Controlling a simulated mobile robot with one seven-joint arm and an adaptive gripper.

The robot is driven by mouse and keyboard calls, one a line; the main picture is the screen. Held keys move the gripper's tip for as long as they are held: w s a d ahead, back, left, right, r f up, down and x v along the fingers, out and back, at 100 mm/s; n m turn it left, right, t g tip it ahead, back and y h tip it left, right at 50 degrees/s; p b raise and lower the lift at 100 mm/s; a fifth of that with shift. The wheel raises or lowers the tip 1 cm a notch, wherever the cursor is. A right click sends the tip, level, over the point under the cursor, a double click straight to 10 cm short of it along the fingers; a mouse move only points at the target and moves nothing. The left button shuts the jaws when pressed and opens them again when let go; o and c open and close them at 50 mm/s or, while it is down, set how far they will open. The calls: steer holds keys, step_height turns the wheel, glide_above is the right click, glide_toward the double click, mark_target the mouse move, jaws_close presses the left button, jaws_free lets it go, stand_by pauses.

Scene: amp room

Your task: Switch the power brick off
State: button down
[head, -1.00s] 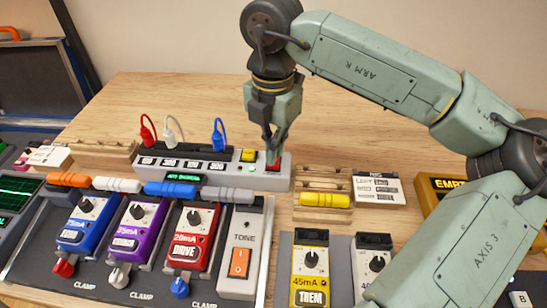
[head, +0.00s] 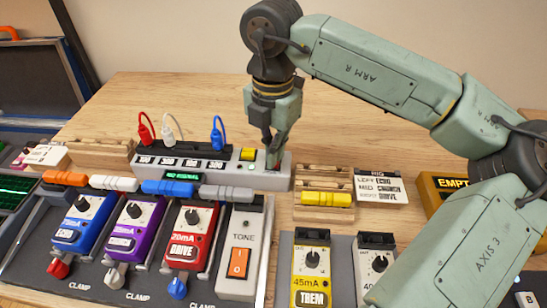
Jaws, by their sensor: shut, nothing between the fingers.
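The power brick (head: 215,178) is a long pale grey box with several labelled sockets, standing behind the pedals. Its top bears a yellow button (head: 248,155) near the right end. A green lit display (head: 181,176) is on its front. My gripper (head: 271,165) is shut and empty, pointing down at the brick's right end, right of the yellow button. Its fingertips hide most of the red switch there. I cannot tell the switch's position or whether the fingertips touch it.
Red (head: 147,133), white (head: 168,131) and blue (head: 218,136) plugs with cables stand in the brick. A wooden rack (head: 325,180) stands close on the right. The table behind is clear.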

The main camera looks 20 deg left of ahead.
steer(key=shift+f+b, duration=0.45)
steer(key=shift+f, duration=0.05)
steer(key=shift+r, duration=0.15)
steer(key=shift+r+p, duration=1.95)
steer(key=shift+r, duration=1.5)
steer(key=shift+s+f, duration=0.1)
